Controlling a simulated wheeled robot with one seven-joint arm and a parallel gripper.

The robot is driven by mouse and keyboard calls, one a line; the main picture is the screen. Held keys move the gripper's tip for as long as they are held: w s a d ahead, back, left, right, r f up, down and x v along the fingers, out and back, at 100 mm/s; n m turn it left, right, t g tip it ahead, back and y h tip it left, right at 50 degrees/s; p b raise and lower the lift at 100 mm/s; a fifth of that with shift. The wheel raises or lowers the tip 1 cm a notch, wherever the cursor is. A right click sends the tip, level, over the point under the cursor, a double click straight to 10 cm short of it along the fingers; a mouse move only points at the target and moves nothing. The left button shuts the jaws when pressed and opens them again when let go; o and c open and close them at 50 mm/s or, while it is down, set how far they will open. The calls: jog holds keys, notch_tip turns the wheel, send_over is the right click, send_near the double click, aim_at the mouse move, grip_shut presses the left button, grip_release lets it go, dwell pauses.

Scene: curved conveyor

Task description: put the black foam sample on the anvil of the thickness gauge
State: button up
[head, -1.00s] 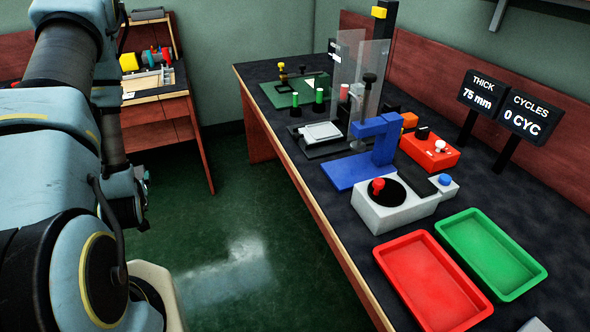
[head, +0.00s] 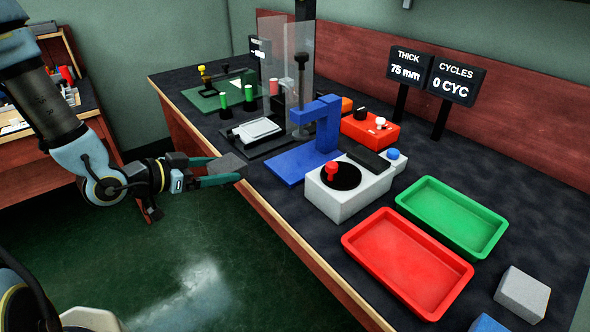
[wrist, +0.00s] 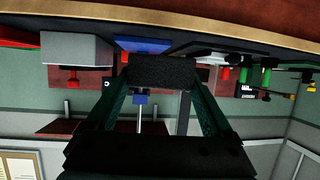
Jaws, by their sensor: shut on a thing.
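The black foam sample (head: 228,162) is a small dark block, held level between the fingertips of my gripper (head: 226,171) at the table's left edge in the head view. In the wrist view the foam sample (wrist: 165,71) spans the gap between the two green fingers. My gripper is shut on it. A blue C-shaped stand, seemingly the thickness gauge (head: 325,125), is on the table to the right of my gripper, apart from the sample. Its flat blue base (head: 288,165) shows bare; I cannot clearly make out the anvil. The THICK display (head: 408,66) reads 75 mm.
Clear upright panels (head: 299,75) stand behind a light plate (head: 254,131). A white box with a red knob (head: 332,170) is right of the blue stand. Red (head: 348,241) and green (head: 403,197) trays lie nearer. A grey block (head: 521,293) sits at front right.

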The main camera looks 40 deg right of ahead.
aim_at(235, 168)
jog(key=shift+s+d+r+m+g, duration=0.15)
jog(key=shift+s+d+m+g, duration=0.25)
jog(key=shift+s+d, duration=0.2)
jog(key=shift+s+d+r+m+g, duration=0.15)
jog(key=shift+s+d+m+g, duration=0.15)
jog(key=shift+s+d+g, duration=0.25)
jog(key=d+p, duration=0.1)
jog(key=d, duration=0.4)
jog(key=d+p, duration=0.1)
jog(key=d, duration=0.4)
jog(key=s+d+p, duration=0.1)
jog(key=d, duration=0.5)
jog(key=f+p, duration=0.1)
jog(key=f, duration=0.2)
jog(key=shift+d, duration=0.2)
jog(key=shift+f, duration=0.35)
jog(key=shift+f, duration=0.1)
